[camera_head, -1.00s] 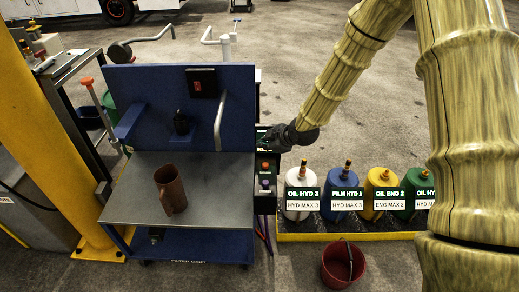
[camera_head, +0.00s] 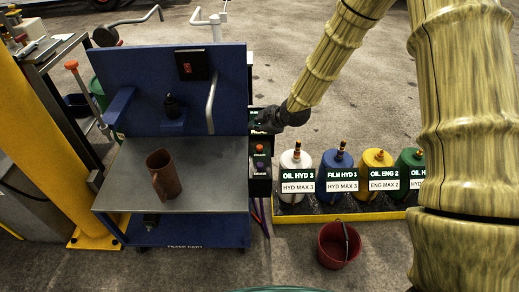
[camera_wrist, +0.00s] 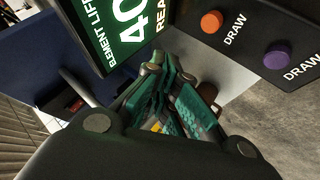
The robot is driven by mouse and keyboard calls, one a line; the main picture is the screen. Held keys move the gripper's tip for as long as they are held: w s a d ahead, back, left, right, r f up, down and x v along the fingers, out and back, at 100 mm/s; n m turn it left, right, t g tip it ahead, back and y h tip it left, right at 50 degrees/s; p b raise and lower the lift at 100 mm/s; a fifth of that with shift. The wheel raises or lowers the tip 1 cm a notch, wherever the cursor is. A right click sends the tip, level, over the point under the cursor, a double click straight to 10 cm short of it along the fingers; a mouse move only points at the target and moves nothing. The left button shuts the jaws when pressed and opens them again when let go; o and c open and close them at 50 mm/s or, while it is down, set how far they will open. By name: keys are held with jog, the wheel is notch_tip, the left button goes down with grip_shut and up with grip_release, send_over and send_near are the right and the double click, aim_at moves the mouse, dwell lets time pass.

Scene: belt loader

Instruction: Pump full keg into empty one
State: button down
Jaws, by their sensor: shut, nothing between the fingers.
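The kegs stand in a row on the right: a white keg (camera_head: 295,187) labelled OIL HYD 3, a blue keg (camera_head: 336,188) labelled FILM HYD 1, a yellow keg (camera_head: 378,187) labelled OIL ENG 2, and a partly cut-off green keg (camera_head: 408,184). The picture does not show which is full or empty. A control box (camera_head: 260,188) with orange and purple buttons is on the blue cart's right side. My gripper (camera_head: 266,120) is at the box's top. In the wrist view its teal fingers (camera_wrist: 168,98) are shut and empty, close to the lit ELEMENT LIFE display (camera_wrist: 118,32).
The orange button (camera_wrist: 211,21) and purple button (camera_wrist: 278,56) are marked DRAW. A brown jug (camera_head: 163,176) stands on the blue cart's grey top (camera_head: 215,180). A red bucket (camera_head: 338,246) is on the floor before the yellow keg tray (camera_head: 310,217). A yellow post is at left.

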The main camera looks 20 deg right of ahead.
aim_at(258, 148)
jog(key=shift+f+b, duration=1.6)
jog(key=shift+f, duration=1.4)
jog(key=shift+f, duration=0.2)
jog(key=shift+f, duration=0.25)
jog(key=shift+s+f+b, duration=0.1)
jog(key=shift+f+b, duration=0.25)
jog(key=shift+f, duration=0.1)
jog(key=shift+r, duration=0.15)
jog(key=shift+r+p, duration=0.7)
jog(key=shift+r, duration=0.05)
jog(key=shift+r+p, duration=1.75)
jog(key=shift+r, duration=0.75)
